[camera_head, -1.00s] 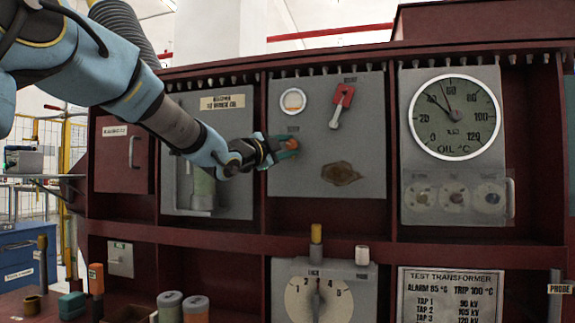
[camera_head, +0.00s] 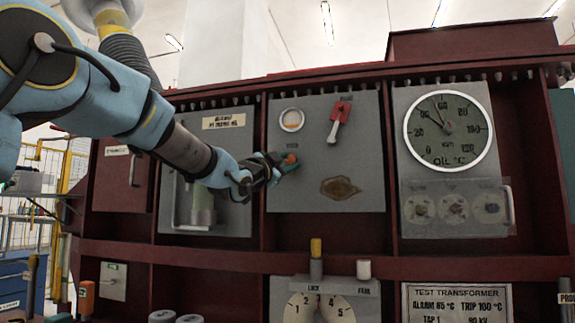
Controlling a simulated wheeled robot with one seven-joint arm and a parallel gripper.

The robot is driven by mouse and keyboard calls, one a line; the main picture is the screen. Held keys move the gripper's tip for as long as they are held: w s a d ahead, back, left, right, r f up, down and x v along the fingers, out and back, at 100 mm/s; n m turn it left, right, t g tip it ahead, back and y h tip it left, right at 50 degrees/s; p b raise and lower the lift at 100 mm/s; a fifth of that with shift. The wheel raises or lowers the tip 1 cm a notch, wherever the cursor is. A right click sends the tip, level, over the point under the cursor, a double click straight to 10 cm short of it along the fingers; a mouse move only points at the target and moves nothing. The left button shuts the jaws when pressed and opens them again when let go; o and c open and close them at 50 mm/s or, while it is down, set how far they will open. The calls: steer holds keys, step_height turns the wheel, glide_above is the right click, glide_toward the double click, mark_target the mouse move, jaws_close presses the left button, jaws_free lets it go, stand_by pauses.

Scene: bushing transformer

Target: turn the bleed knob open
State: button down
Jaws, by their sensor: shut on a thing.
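The bleed knob (camera_head: 291,158) is a small orange-red knob on the grey upper middle panel (camera_head: 356,160), below a round white gauge. My gripper (camera_head: 286,163) reaches it from the left and is shut on it. The fingers hide most of the knob, so how far it is turned cannot be told.
A red-tagged lever (camera_head: 338,118) is to the right of the knob, and a round sight gauge (camera_head: 291,120) is just above it. A brown stain (camera_head: 340,188) lies below right. A large oil dial (camera_head: 448,130) is at the right. A tap selector (camera_head: 318,305) is below.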

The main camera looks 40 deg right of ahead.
steer(key=shift+f, duration=0.1)
steer(key=c, duration=0.5)
jaws_free()
steer(key=b+v, duration=0.1)
steer(key=v, duration=0.9)
steer(key=shift+a+b, duration=0.4)
steer(key=shift+s+f, duration=0.1)
